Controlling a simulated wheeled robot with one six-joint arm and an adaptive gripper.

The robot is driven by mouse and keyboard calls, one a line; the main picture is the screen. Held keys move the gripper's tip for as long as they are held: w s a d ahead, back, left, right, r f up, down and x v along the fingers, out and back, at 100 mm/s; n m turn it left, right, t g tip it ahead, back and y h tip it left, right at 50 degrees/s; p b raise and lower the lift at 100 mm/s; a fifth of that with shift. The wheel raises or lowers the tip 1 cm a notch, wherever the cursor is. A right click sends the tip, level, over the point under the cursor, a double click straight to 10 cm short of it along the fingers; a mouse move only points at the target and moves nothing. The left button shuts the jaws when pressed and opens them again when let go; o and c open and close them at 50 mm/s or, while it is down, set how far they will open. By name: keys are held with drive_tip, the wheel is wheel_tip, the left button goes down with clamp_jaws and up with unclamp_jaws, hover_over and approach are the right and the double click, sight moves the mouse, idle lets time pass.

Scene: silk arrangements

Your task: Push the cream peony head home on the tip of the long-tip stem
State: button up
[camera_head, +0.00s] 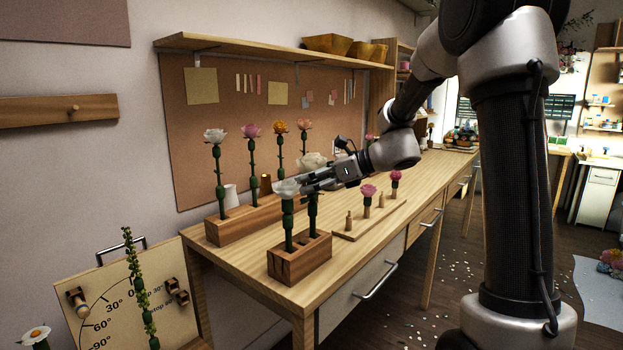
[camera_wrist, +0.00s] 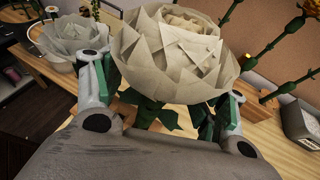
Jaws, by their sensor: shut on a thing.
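The cream peony head (camera_head: 313,160) sits just above the jaws of my gripper (camera_head: 306,184), over the right-hand green stem (camera_head: 313,211) in the front wooden block (camera_head: 300,262). In the wrist view the peony head (camera_wrist: 180,55) fills the middle, upright, with green leaves below it. My gripper (camera_wrist: 165,108) is shut on its base, one finger at each side. The jaws and petals hide the join between head and stem, so I cannot tell how far it is seated. A second pale flower (camera_head: 287,187) tops the left-hand stem of that block and appears left in the wrist view (camera_wrist: 75,38).
A longer rack (camera_head: 230,228) behind holds several flowered stems, close to my gripper. A low board (camera_head: 350,236) with pegs and pink flowers lies to the right. A white cup (camera_head: 230,196) stands at the back. The table front near the drawer is clear.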

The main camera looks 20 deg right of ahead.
drive_tip(key=shift+f, duration=0.95)
idle(0.5)
drive_tip(key=o, duration=1.5)
drive_tip(key=shift+o, duration=0.2)
